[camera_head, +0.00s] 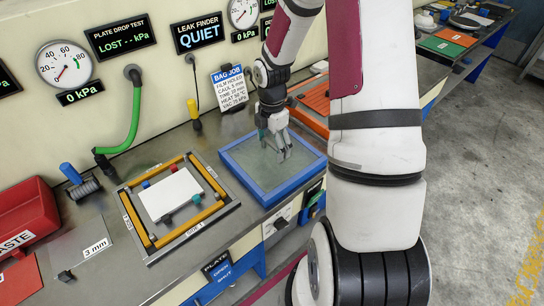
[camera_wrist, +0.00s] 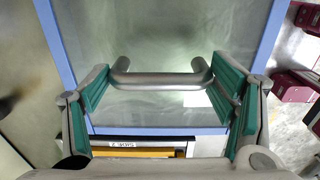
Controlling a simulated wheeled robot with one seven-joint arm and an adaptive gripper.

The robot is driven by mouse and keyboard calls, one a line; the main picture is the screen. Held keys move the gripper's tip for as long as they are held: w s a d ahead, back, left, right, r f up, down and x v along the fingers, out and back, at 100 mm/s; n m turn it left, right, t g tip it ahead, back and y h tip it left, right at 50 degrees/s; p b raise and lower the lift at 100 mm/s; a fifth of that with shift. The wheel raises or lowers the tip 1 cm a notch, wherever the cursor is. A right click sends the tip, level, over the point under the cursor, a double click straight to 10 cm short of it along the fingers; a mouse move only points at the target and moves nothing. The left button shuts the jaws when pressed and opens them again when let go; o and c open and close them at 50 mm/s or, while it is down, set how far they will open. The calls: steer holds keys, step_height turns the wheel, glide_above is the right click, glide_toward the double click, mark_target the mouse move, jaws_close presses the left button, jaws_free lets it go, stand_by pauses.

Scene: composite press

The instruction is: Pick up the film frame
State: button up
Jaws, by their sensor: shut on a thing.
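The film frame (camera_head: 242,180) is a blue square rim around a clear, greenish film, right of the plate with yellow bars. In the wrist view, its blue rim (camera_wrist: 160,131) and a grey metal bar handle (camera_wrist: 160,79) show. My gripper (camera_head: 284,148) is over the film frame. In the wrist view, the teal finger pads of my gripper (camera_wrist: 163,88) stand at the two ends of the handle, shut on it. The frame looks flat at bench level; I cannot tell whether it touches the surface under it.
A plate with yellow bars (camera_head: 151,236) and a white sheet (camera_head: 170,195) lies left of the frame. An orange slatted rack (camera_head: 312,103) is behind right. A green hose (camera_head: 132,115), a red waste bin (camera_head: 25,215) and a bag job card (camera_head: 231,88) stand around.

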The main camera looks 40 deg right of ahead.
mark_target(273, 145)
steer(key=shift+c, duration=1.1)
steer(key=shift+r, duration=0.5)
steer(key=r, duration=0.1)
steer(key=s+r, duration=0.1)
steer(key=shift+a+r, duration=0.1)
steer(key=shift+r, duration=0.25)
steer(key=s+a, duration=0.2)
steer(key=s, duration=0.5)
steer(key=s+a+r+p, duration=0.1)
steer(key=s+a, duration=0.2)
steer(key=s, duration=0.4)
steer(key=shift+r, duration=0.15)
